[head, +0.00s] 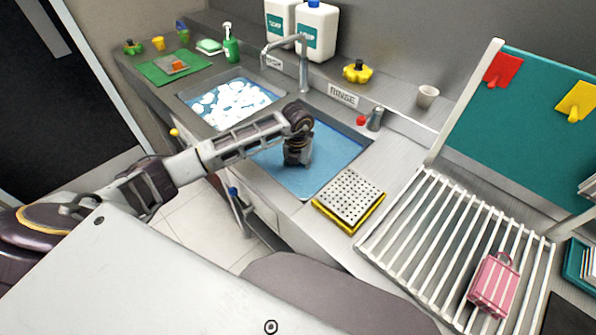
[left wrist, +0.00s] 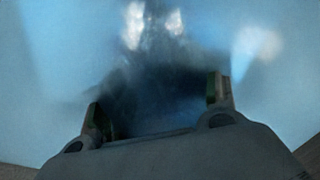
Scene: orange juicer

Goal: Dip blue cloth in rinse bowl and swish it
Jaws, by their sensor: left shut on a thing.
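My left gripper (head: 297,160) points down into the rinse basin (head: 333,172), which holds blue water and sits under the RINSE label. In the left wrist view the fingers (left wrist: 162,104) are under hazy blue water, with a dark blue blurred mass between them. I take this mass to be the blue cloth (left wrist: 165,85), held by the fingers; its outline is not clear. In the head view the cloth is hidden by the gripper and the water. My right gripper is not in view.
A soapy basin (head: 232,102) lies left of the rinse basin, with a faucet (head: 303,70) behind. A perforated block on a yellow base (head: 351,197) stands at the front right. A white drying rack (head: 440,245) holds a pink case (head: 494,283). A cup (head: 427,96) stands behind.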

